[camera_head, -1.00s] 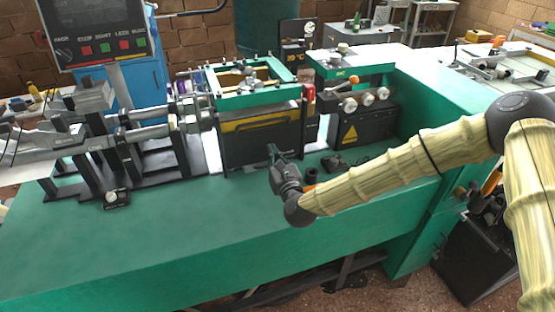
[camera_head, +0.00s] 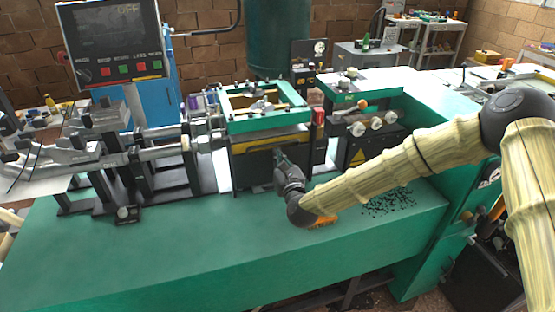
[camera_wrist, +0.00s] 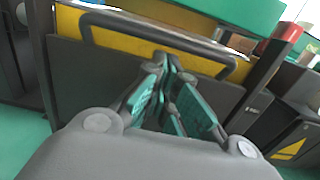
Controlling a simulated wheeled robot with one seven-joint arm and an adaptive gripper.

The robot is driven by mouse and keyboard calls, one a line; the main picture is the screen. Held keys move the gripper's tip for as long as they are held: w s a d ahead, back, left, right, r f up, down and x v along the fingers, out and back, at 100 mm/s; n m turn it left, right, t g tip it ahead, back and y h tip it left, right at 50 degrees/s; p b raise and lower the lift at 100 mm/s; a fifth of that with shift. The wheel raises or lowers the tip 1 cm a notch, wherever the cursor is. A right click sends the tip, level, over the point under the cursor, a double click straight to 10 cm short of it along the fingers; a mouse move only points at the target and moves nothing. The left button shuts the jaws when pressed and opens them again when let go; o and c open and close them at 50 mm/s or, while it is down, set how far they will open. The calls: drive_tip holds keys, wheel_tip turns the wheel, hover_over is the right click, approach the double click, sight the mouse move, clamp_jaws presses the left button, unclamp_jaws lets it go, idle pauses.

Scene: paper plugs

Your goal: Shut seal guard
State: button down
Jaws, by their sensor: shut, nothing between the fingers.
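The seal guard appears to be the dark panel (camera_head: 252,172) on the front of the green-framed unit, with a yellow strip above it. In the wrist view the dark panel (camera_wrist: 80,72) fills the background, and a dark bar handle (camera_wrist: 150,35) crosses the yellow area. My gripper (camera_head: 281,156) is in front of the panel's right part. In the wrist view my gripper (camera_wrist: 172,72) is shut and empty, its tips just below the handle. I cannot tell whether they touch the panel. The guard's exact position is unclear.
The green bench top (camera_head: 150,245) is clear in front. Dark scraps (camera_head: 388,202) lie right of my forearm, with an orange item (camera_head: 323,220) beneath it. A red-topped post (camera_head: 319,117) stands right of the guard. A control panel (camera_head: 112,42) reading "OFF" stands left.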

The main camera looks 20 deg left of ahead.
wheel_tip(320, 180, up, 8)
drive_tip(key=shift+w+f, duration=0.1)
drive_tip(key=shift+f, duration=0.05)
idle(0.4)
